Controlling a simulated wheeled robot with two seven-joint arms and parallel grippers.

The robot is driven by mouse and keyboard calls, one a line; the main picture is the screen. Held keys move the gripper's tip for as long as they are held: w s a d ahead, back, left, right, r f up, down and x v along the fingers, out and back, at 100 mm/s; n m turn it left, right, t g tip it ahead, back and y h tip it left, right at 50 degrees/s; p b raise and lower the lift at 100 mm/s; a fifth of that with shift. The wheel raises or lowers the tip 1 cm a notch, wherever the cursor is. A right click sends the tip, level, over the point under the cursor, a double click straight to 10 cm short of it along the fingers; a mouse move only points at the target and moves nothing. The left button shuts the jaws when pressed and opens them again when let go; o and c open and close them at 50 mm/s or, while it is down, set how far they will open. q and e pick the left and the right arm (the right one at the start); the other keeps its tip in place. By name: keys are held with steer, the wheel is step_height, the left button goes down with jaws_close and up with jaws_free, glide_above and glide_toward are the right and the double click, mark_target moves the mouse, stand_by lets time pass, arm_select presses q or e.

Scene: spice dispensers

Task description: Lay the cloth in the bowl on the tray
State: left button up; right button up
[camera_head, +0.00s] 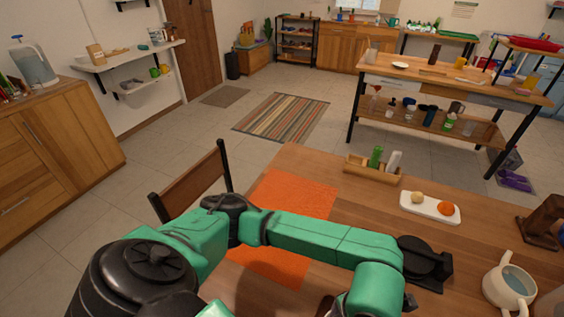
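An orange cloth-like mat (306,196) lies flat on the wooden table, partly hidden behind my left arm. A white tray (411,207) lies to its right and bears a small pale yellow round thing (417,197) and an orange one (446,208). A white two-handled bowl-like vessel (497,287) stands at the lower right, with something bluish-grey inside; I cannot tell whether it is cloth or liquid. My green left arm reaches across the table from the left, and its wrist bends down to the bottom edge.
A wooden caddy (369,169) holds a green dispenser (376,156) and a white dispenser (394,161) behind the tray. A dark wooden stand (543,222) is at the right edge. A chair (192,184) stands at the table's left side. Bare tabletop lies between tray and vessel.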

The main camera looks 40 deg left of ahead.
arm_select(q)
steer(key=shift+f+b, duration=0.4)
steer(key=shift+f, duration=0.1)
steer(key=o, duration=0.8)
steer(key=shift+o, duration=0.2)
step_height(320, 180, up, 15)
steer(key=shift+f, duration=0.2)
